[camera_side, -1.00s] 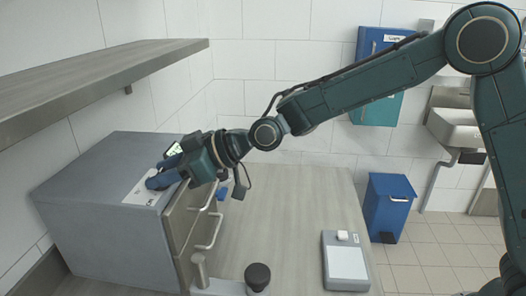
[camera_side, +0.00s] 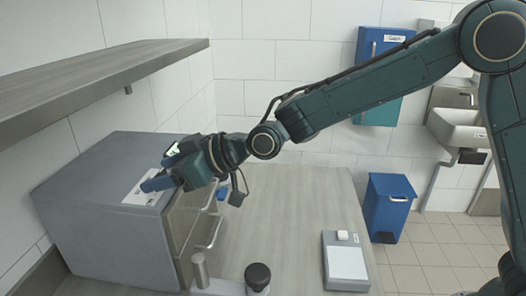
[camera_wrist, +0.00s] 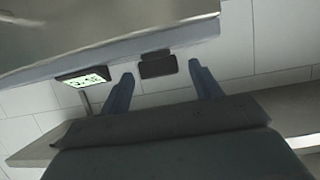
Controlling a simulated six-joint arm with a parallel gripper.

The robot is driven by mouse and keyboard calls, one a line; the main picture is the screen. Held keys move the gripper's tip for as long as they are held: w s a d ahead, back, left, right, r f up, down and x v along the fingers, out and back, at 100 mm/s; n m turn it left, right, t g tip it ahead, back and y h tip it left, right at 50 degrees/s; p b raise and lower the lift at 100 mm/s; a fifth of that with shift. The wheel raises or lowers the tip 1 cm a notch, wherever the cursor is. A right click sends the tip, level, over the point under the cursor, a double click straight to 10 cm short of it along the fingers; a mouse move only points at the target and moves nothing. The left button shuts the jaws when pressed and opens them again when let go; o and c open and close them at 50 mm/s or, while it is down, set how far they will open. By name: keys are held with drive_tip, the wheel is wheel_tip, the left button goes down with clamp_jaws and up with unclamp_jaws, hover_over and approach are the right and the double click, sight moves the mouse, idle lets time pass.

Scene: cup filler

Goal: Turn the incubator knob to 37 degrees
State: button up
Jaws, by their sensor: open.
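The incubator (camera_side: 100,215) is a grey box on the left of the bench, with a white panel (camera_side: 137,190) on its top. My gripper (camera_side: 156,174) is over this panel with its blue fingers apart; part of the panel is hidden behind them. In the wrist view the gripper (camera_wrist: 160,72) is open, and a dark block (camera_wrist: 157,64), possibly the knob, shows between the fingertips with gaps on both sides. A small lit display (camera_wrist: 84,77) stands left of the fingers; its digits are not clearly readable. It also shows beside the gripper in the side view (camera_side: 173,149).
A shelf (camera_side: 100,75) runs along the wall above the incubator. Drawer handles (camera_side: 217,232) stick out in front of it. A dark-topped round object (camera_side: 257,274) and a scale-like device (camera_side: 346,262) stand on the bench, whose middle is mostly clear.

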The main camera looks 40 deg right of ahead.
drive_tip(key=v, duration=1.3)
drive_tip(key=shift+s+d, duration=0.25)
drive_tip(key=shift+s, duration=0.05)
drive_tip(key=shift+r, duration=0.1)
drive_tip(key=s+d+f+m+g+h, duration=0.2)
drive_tip(key=s+d+m+h, duration=0.2)
drive_tip(key=s+d, duration=0.8)
drive_tip(key=s+d+f+m+g+h, duration=0.1)
drive_tip(key=s+d+m+h, duration=0.3)
drive_tip(key=s+d, duration=0.8)
drive_tip(key=shift+s+f+m+g+h, duration=0.4)
drive_tip(key=shift+s+g+h, duration=0.15)
drive_tip(key=shift+h, duration=0.15)
